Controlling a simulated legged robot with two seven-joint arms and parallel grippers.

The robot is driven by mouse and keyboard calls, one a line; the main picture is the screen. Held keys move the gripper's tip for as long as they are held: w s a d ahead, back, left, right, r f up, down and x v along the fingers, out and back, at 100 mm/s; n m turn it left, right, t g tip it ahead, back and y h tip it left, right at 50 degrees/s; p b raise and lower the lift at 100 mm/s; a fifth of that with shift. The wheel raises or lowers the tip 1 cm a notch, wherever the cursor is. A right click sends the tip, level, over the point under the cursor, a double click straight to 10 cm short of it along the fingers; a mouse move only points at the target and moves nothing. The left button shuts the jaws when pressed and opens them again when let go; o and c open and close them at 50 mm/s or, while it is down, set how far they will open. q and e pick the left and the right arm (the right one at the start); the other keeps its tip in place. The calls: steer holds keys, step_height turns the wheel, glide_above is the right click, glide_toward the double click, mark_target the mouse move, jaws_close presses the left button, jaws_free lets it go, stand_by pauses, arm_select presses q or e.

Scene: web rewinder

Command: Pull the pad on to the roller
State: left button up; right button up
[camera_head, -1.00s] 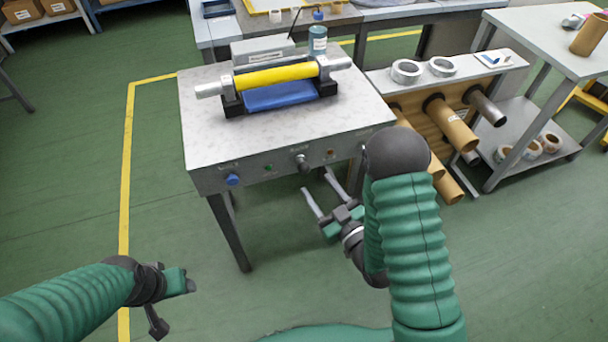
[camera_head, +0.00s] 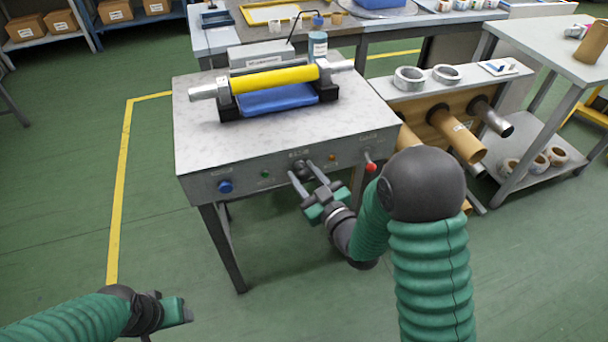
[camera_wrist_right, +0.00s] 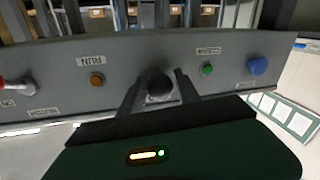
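The yellow roller (camera_head: 275,79) lies across black end blocks on the grey machine table (camera_head: 205,140). The blue pad (camera_head: 277,99) sits just in front of and below it. On the table's front panel is a black knob (camera_head: 300,172), also in the right wrist view (camera_wrist_right: 158,84). My right gripper (camera_head: 302,168) is open, with one finger on each side of the knob; I cannot tell whether they touch it. Its fingers also show in the right wrist view (camera_wrist_right: 157,91).
The panel also has a blue button (camera_head: 225,186), a green button (camera_head: 265,174), an orange button (camera_head: 332,157) and a red-tipped lever (camera_head: 371,167). A rack with cardboard tubes (camera_head: 457,136) stands right of the table. Floor at left is free.

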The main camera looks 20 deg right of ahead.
jaws_close()
stand_by(1.1)
